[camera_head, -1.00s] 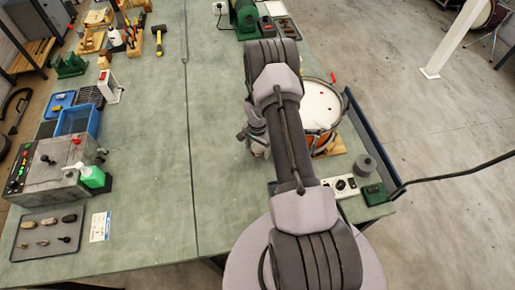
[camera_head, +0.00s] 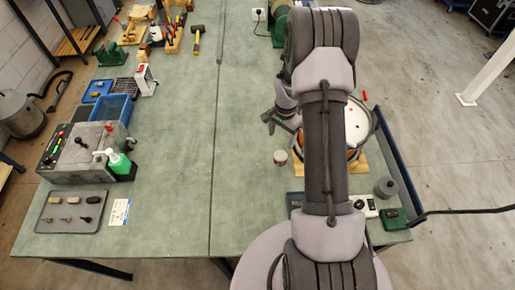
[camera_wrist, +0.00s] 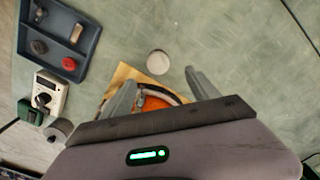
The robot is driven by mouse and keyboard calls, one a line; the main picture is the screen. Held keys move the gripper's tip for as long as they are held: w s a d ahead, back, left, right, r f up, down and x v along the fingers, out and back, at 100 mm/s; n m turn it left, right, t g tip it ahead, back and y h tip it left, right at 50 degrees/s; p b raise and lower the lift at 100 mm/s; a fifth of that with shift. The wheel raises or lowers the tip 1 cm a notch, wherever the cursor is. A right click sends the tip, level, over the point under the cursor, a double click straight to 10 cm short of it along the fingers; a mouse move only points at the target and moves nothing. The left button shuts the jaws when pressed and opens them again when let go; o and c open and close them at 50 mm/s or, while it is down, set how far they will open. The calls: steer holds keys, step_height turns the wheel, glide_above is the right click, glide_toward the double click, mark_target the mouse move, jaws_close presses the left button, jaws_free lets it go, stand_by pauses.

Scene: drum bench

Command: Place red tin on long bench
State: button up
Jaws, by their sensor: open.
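The red tin (camera_head: 280,157) is small, with a pale round lid and a reddish side. It stands upright on the green bench top (camera_head: 245,190), right of the seam and left of the drum. In the wrist view only its pale round lid (camera_wrist: 158,62) shows, ahead of the fingers. My gripper (camera_head: 270,121) is just above and left of the tin in the head view. In the wrist view my gripper (camera_wrist: 158,92) has its two fingers wide apart, with nothing held between them. The tin lies apart from both fingers.
An orange drum (camera_wrist: 157,103) on a wooden board (camera_wrist: 122,75) is close beside the gripper. A blue tray (camera_wrist: 62,58) with small parts and a white dial box (camera_wrist: 46,93) stand near. A control box (camera_head: 85,150) is far left. The middle bench is clear.

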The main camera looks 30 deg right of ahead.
steer(key=w+a+r+n+t, duration=0.1)
steer(key=a+r, duration=0.2)
steer(key=r, duration=0.4)
steer(key=a+r+n, duration=0.1)
steer(key=a+r, duration=0.2)
steer(key=r, duration=0.4)
steer(key=s+a+r+n+t, duration=0.1)
steer(key=s+a+r+n, duration=0.15)
steer(key=a+r, duration=0.4)
steer(key=s+a+r+n+t, duration=0.1)
steer(key=s+a+r, duration=0.35)
steer(key=r, duration=0.35)
steer(key=s+a+r+n+t+y, duration=0.1)
steer(key=s+a+r+n, duration=0.1)
steer(key=s+a, duration=0.2)
steer(key=s+a+r+n+t+y, duration=0.1)
steer(key=s+a, duration=0.4)
steer(key=s, duration=0.5)
step_height(320, 180, up, 2)
steer(key=shift+s+a+r+n+t, duration=0.2)
steer(key=shift+s+n+t, duration=0.15)
steer(key=shift+n, duration=0.2)
